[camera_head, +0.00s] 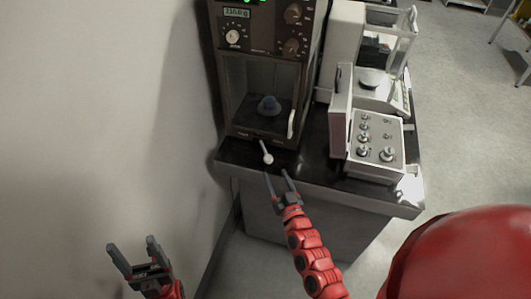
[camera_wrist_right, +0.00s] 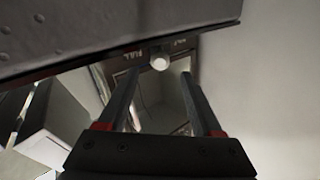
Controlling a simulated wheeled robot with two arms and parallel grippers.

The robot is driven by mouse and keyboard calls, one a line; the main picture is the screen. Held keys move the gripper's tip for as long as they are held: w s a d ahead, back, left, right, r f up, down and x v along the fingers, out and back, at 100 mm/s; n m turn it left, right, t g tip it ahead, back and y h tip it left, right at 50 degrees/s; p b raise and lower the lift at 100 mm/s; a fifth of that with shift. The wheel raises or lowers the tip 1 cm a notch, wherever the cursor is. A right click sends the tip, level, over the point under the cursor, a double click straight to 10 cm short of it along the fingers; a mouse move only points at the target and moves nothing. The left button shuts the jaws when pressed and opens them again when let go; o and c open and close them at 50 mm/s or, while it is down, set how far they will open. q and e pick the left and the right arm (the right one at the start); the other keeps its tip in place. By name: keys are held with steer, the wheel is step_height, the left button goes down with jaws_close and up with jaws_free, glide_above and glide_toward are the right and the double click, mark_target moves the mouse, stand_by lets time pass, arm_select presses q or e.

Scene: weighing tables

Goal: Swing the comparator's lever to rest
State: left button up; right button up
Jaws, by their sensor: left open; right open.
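My right gripper (camera_head: 276,173) is open and empty, just in front of the lever knob. In the right wrist view the white knob (camera_wrist_right: 160,62) shows between and beyond the open fingertips (camera_wrist_right: 159,77); whether they touch it I cannot tell. My left gripper (camera_head: 131,244) is open and empty at the lower left, away from the table.
The dark table (camera_head: 310,180) has its front edge below the lever. A plain wall (camera_head: 100,120) is close on the left.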

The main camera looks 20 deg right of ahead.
mark_target(266, 153)
steer(key=w, duration=0.9)
steer(key=shift+w+a+f+p, duration=0.1)
steer(key=shift+w+p, duration=0.1)
steer(key=shift+p, duration=0.1)
steer(key=shift+w, duration=0.5)
jaws_close()
stand_by(0.5)
